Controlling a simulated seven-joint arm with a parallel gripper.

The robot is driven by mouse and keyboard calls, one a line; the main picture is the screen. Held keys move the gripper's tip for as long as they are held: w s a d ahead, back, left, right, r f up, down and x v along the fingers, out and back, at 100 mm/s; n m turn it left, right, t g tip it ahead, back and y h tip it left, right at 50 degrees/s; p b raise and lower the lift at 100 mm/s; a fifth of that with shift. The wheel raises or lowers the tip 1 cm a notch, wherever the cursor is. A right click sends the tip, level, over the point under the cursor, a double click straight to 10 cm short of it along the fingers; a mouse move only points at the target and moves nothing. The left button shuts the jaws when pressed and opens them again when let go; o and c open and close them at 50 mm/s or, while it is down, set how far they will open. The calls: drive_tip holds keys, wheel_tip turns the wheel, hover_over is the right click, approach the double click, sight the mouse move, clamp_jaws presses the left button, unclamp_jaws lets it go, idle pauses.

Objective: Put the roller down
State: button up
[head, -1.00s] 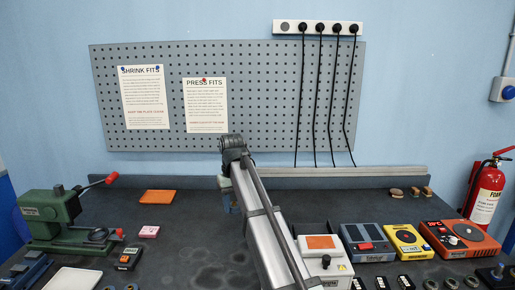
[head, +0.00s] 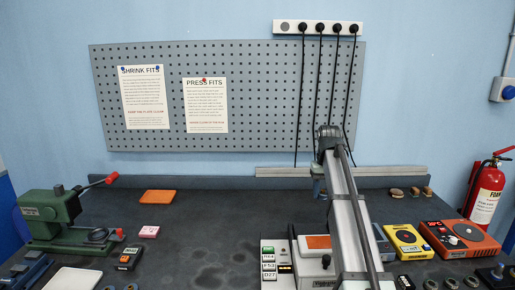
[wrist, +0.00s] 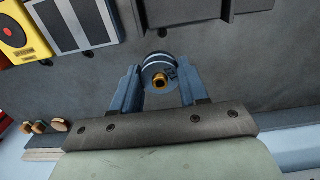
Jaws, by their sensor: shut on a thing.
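The roller (wrist: 157,68) is a grey, round piece with a brass-coloured hub, seen end-on in the wrist view. My gripper (wrist: 155,85) is shut on it, with one blue-grey finger on each side. Dark bench surface shows around the roller, and I cannot tell its exact height above it. In the head view my gripper (head: 318,190) hangs over the back right part of the bench, left of my arm. The roller cannot be made out there.
A white device with an orange top (head: 318,242), a partly hidden blue-grey device (head: 383,243), a yellow device (head: 407,241) and an orange device (head: 460,238) line the right side. Several small brown pieces (head: 397,193) lie at the back right. The bench middle (head: 210,220) is clear.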

drive_tip(key=shift+d, duration=0.55)
drive_tip(key=s+a+f+n, duration=0.1)
drive_tip(key=a+f+n, duration=0.1)
drive_tip(key=a, duration=1.3)
drive_tip(key=n, duration=1.1)
hover_over(252, 246)
wheel_tip(252, 246, down, 4)
drive_tip(key=shift+f, duration=4.8)
drive_tip(key=shift+f, duration=0.15)
drive_tip(key=o, duration=0.8)
